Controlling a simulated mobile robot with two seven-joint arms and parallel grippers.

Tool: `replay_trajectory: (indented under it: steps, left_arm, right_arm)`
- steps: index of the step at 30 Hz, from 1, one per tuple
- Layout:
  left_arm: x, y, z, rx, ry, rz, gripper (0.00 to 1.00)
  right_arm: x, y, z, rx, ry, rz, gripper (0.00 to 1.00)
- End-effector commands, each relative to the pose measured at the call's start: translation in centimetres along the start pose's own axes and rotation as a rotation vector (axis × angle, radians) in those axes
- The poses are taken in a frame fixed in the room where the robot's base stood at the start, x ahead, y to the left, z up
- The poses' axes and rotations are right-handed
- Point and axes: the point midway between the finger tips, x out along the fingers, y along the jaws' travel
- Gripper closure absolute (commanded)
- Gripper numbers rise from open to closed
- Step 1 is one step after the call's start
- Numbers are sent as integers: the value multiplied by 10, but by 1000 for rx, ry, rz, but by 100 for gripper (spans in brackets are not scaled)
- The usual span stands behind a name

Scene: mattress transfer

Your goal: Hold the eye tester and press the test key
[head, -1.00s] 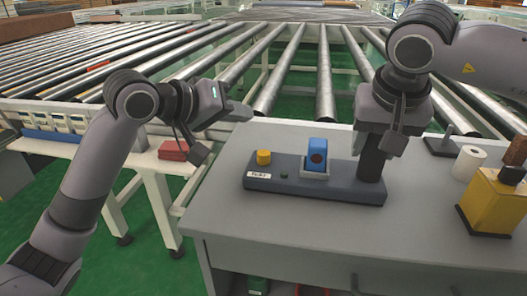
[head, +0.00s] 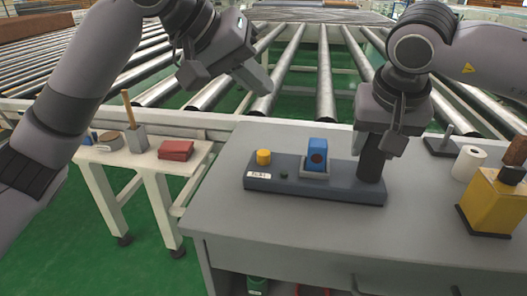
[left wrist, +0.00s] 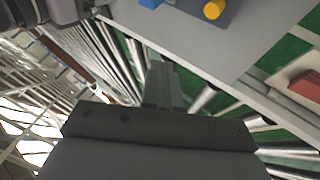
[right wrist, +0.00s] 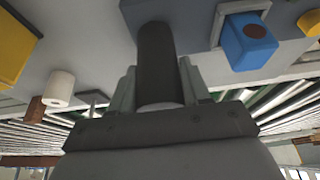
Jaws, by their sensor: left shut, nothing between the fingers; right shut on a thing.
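The eye tester (head: 270,184) is a dark grey base on the grey bench, with a label at its left end. On it are a yellow button (head: 263,157), a small dark green button (head: 284,176), a blue block (head: 317,152) with a dark round spot in a grey holder, and a black upright post (head: 371,162) at the right end. My right gripper (right wrist: 160,88) is shut on the black post. My left gripper (head: 262,85) is shut and empty, raised over the rollers beyond the bench. The yellow button also shows in the left wrist view (left wrist: 213,9).
A roller conveyor (head: 325,85) lies behind the bench (head: 300,230). A yellow container (head: 492,200), a white roll (head: 468,163) and a dark stand (head: 441,146) are on the right. A side table on the left holds a red block (head: 176,150). The bench front is clear.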

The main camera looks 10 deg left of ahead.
Motion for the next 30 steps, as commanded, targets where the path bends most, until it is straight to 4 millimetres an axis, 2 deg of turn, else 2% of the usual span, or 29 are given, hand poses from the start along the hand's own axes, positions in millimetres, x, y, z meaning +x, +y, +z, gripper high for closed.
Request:
replay_trajectory:
  steps: [8,24,30]
  left_arm:
    - [4,-4,3,-2,1,0,100]
    - [52,-38,38,-2,0,1,100]
    - [60,-44,44,-1,1,0,100]
  right_arm:
    - [-2,0,-1,2,4,-3,100]
    - [-2,0,-1,2,4,-3,100]
    - [-2,0,-1,2,4,-3,100]
